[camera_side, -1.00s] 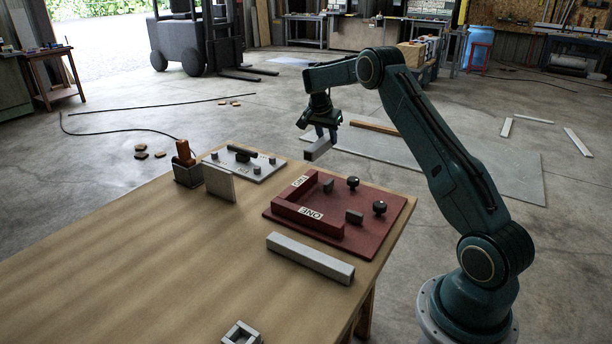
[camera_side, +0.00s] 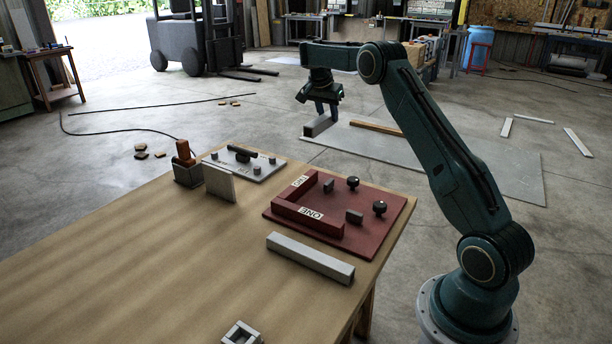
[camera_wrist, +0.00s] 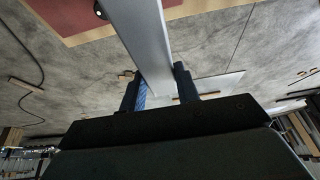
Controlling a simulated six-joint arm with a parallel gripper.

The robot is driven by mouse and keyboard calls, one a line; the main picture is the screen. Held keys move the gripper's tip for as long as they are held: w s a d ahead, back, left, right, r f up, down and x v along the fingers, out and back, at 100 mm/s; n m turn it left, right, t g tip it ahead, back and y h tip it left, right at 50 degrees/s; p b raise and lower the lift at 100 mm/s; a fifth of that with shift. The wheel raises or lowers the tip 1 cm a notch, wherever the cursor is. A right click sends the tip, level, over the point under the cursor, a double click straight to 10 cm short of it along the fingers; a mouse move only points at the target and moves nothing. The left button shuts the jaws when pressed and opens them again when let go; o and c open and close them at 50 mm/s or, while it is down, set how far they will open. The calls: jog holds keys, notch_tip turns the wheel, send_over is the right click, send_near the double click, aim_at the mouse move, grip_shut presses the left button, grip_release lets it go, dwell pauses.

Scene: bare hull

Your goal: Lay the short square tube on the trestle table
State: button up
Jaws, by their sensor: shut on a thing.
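My gripper (camera_side: 322,110) is shut on a short grey square tube (camera_side: 317,126), held in the air past the far edge of the trestle table (camera_side: 120,270). In the wrist view the tube (camera_wrist: 146,40) runs from between the two dark fingers (camera_wrist: 160,88) to the top edge of the picture. The table has a tan top. A longer pale square tube (camera_side: 310,258) lies on it near its right edge.
A red fixture plate (camera_side: 340,213) with knobs and a labelled angled fence lies on the table. Behind are a pale plate (camera_side: 243,165), an upright grey panel (camera_side: 220,183) and an orange-handled tool (camera_side: 184,155). A square metal piece (camera_side: 242,333) sits in front. The left tabletop is clear.

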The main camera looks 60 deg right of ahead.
jog(key=w+a+n+t+y, duration=0.15)
jog(key=w+a+n, duration=0.4)
jog(key=a, duration=0.55)
jog(key=w+a+f+n+t+y, duration=0.1)
jog(key=w+a+n+t, duration=0.1)
jog(key=w+a+n, duration=0.6)
jog(key=w+a+n+t+y, duration=0.1)
jog(key=w+a+n+y, duration=0.2)
jog(key=a, duration=1)
jog(key=shift+n+h, duration=0.55)
jog(key=shift+n, duration=0.1)
jog(key=f, duration=1.6)
jog(key=shift+s, duration=0.25)
jog(key=shift+f, duration=0.1)
jog(key=shift+f, duration=2.05)
jog(key=shift+f, duration=0.1)
jog(key=o, duration=1.1)
jog(key=shift+f, duration=0.1)
